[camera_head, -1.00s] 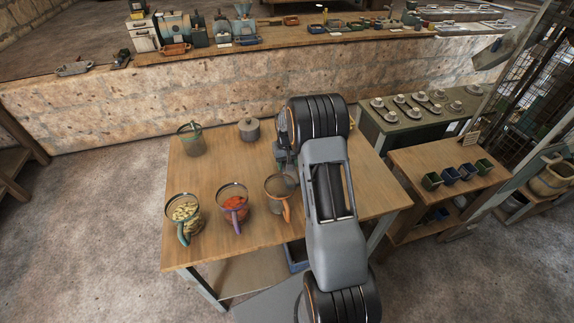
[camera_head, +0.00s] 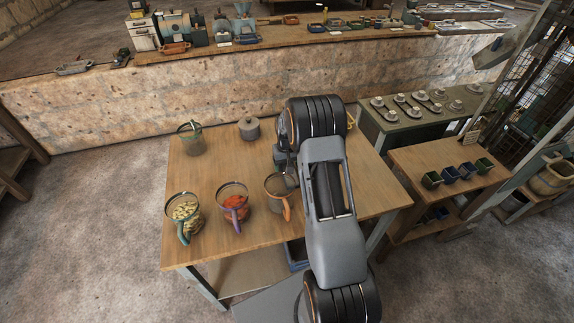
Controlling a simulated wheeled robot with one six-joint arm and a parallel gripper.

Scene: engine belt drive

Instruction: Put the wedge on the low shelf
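I cannot make out the wedge in this view; my arm covers the middle and right of the wooden table (camera_head: 225,165). A small yellow thing (camera_head: 351,122) shows only partly behind my arm at the table's far edge, too hidden to name. My gripper (camera_head: 286,165) is mostly hidden by my own arm, above the table near the clear jar; its fingers and anything in them cannot be made out. A low shelf (camera_head: 255,272) shows under the table's front edge. The side table at right also has a lower shelf (camera_head: 412,232), with small bins on it.
A green-rimmed jar (camera_head: 191,138) and a grey lidded pot (camera_head: 249,128) stand behind. Small bins (camera_head: 467,170) line the side table.

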